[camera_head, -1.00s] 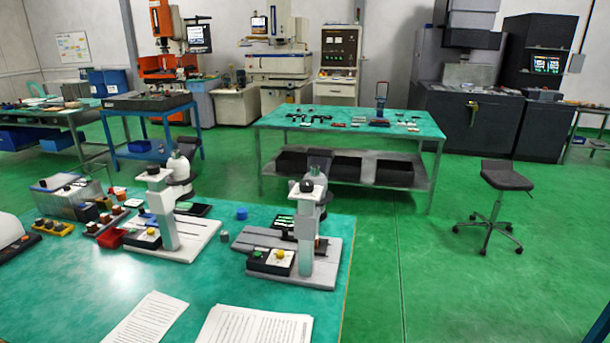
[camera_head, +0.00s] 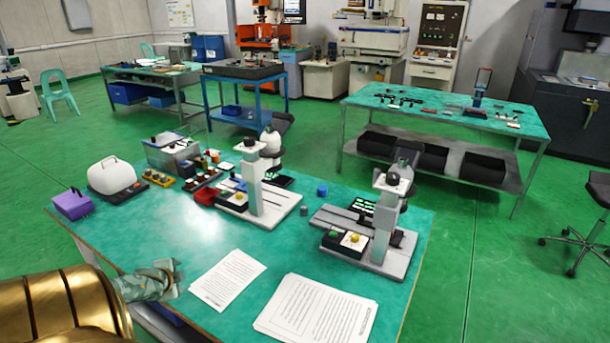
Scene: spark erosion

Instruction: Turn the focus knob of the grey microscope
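The grey microscope (camera_head: 384,222) stands upright on the green front table, at the right of two similar microscopes. It has a light column on a grey base, a dark eyepiece part at the top, and a dark part (camera_head: 404,239) low beside the column. I cannot tell which part is its focus knob. A small box with a yellow knob (camera_head: 350,239) sits at the left of its base. My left gripper (camera_head: 174,278) is over the table's front left edge, well away from the microscope. Whether its fingers are open is unclear. My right gripper is out of view.
A whiter microscope (camera_head: 254,180) stands left of the grey one. Two paper stacks (camera_head: 228,279) (camera_head: 316,309) lie at the front. A white-lidded device (camera_head: 112,176) and a purple box (camera_head: 73,205) are at the left. Green floor is clear right of the table.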

